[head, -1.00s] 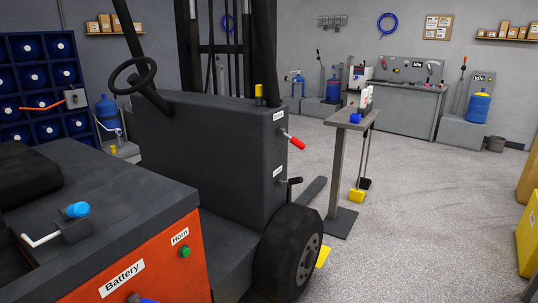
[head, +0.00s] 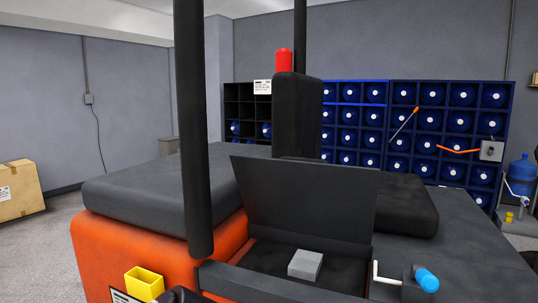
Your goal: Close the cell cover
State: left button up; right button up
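The cell cover (head: 305,203) is a dark flat panel on top of the orange truck. It stands raised, tilted a little back, above an open dark compartment (head: 262,258). A grey block (head: 305,265) sits in the compartment. A white bent handle with a blue-capped fitting (head: 427,280) is just right of the opening. Neither of my grippers can be made out. A dark rounded shape at the bottom edge is cut off, and I cannot tell what it is.
A black post (head: 193,130) rises left of the cover. A dark seat (head: 395,200) and backrest (head: 297,115) are behind it. A yellow open box (head: 144,283) is on the orange side.

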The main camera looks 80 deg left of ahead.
aim_at(317, 197)
jog(key=u, duration=1.25)
